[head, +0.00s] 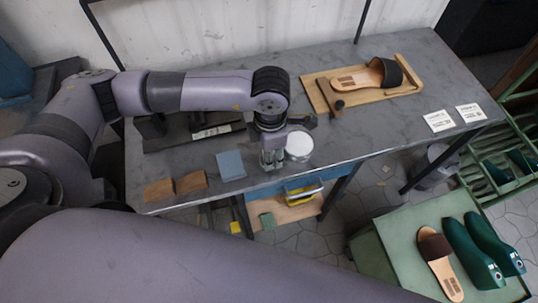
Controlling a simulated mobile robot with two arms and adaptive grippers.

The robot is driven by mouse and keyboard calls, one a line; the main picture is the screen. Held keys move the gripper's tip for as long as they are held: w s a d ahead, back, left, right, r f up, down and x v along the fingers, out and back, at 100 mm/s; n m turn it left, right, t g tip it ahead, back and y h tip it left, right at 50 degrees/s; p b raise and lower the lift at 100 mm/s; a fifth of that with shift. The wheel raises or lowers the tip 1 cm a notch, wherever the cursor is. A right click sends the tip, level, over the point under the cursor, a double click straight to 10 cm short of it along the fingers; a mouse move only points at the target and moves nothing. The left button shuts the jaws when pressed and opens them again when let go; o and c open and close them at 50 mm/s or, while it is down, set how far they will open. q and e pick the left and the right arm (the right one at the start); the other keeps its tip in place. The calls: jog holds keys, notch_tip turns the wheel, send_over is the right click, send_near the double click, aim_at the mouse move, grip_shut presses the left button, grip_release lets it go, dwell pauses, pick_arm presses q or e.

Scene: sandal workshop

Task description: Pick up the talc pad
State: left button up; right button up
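A round white-topped thing (299,146), which looks like the talc pad, is on the grey workbench (330,135) near its front edge. My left gripper (272,162) points down just left of it, close beside it in the picture. The gripper's fingers look near each other, but the gap between them is too small to read. I cannot tell whether they touch the white thing. My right gripper is not in view.
A blue-grey square (230,165) and brown blocks (191,182) lie left of the gripper. A sandal (360,77) sits on a wooden board (322,95) behind right. White cards (439,121) lie at right. A green table (385,240) holds another sandal and green lasts.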

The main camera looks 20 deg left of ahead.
pick_arm(q)
grip_shut()
dwell(0.3)
jog(key=shift+r, duration=0.1)
notch_tip(320, 180, up, 20)
jog(key=shift+b, duration=0.45)
jog(key=shift+c, duration=1.9)
grip_release()
grip_shut()
